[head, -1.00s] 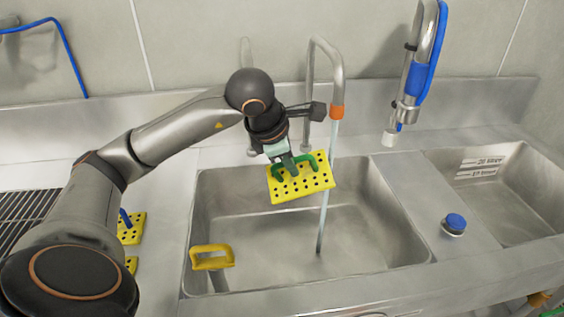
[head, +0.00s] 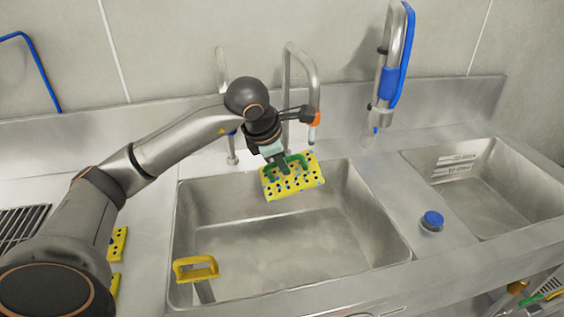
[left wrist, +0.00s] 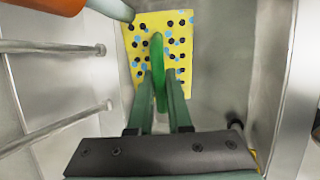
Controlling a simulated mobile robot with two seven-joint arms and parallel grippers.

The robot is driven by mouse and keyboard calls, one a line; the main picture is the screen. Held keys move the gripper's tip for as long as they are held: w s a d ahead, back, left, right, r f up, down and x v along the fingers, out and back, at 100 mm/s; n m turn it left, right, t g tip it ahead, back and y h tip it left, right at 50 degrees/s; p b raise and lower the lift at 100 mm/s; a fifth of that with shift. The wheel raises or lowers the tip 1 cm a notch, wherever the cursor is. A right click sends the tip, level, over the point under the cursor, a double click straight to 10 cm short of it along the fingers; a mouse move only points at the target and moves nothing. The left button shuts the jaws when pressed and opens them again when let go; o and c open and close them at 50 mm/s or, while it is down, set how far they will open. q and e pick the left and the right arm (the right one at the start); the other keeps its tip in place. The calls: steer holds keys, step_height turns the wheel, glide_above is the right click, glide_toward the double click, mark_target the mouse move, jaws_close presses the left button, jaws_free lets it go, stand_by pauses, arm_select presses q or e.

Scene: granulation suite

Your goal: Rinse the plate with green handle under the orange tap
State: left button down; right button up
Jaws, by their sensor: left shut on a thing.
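The yellow perforated plate with green handle (head: 306,182) hangs tilted over the back of the large sink basin. My left gripper (head: 284,164) is shut on its green handle, which also shows between the fingers in the left wrist view (left wrist: 158,75). The orange tap (head: 315,119) is just above the plate's upper right edge. A short pale stream (head: 312,134) runs from it down to the plate. In the left wrist view, the orange tap end (left wrist: 45,4) is at the upper left, and blue spots dot the plate (left wrist: 150,25). My right gripper is out of view.
Other yellow plates (head: 117,243) lie left of the sink. A blue-hosed tap (head: 392,70), a blue knob (head: 433,219) and a second basin (head: 490,195) are at right.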

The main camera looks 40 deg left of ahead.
arm_select(q)
steer(key=shift+d+r, duration=0.1)
steer(key=shift+d, duration=0.05)
steer(key=shift+d, duration=0.45)
steer(key=shift+a, duration=0.1)
steer(key=shift+a, duration=0.5)
steer(key=s+b, duration=0.4)
steer(key=s, duration=0.4)
steer(key=shift+d, duration=0.3)
stand_by(0.4)
stand_by(1.1)
steer(key=s+r, duration=0.4)
steer(key=s, duration=0.1)
steer(key=shift+d+p, duration=0.25)
steer(key=shift+p, duration=0.05)
